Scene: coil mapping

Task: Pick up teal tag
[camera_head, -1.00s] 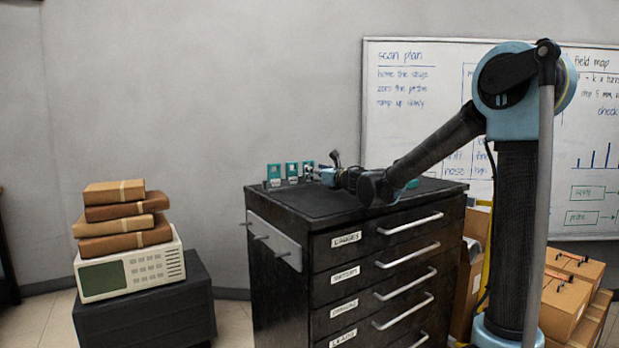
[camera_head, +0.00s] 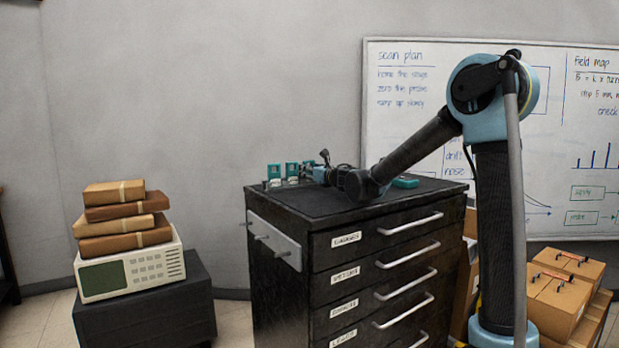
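Several small teal tags stand in a row at the back left of the black cabinet top; the left one (camera_head: 274,171) and the middle one (camera_head: 292,169) show clearly. A third teal piece (camera_head: 308,167) is partly hidden beside my gripper. My gripper (camera_head: 318,174) is at the right end of this row, low over the cabinet top, reaching in from the right. Its fingers are too small and covered to tell whether they are open or hold anything. Another teal item (camera_head: 405,182) lies flat on the cabinet top behind my arm.
The black drawer cabinet (camera_head: 300,205) has a bare front top area and a side panel with pegs (camera_head: 272,238). A low dark stand (camera_head: 150,312) bears an oscilloscope (camera_head: 130,272) and stacked brown parcels (camera_head: 122,225). Cardboard boxes (camera_head: 560,300) stand at right, a whiteboard (camera_head: 420,90) behind.

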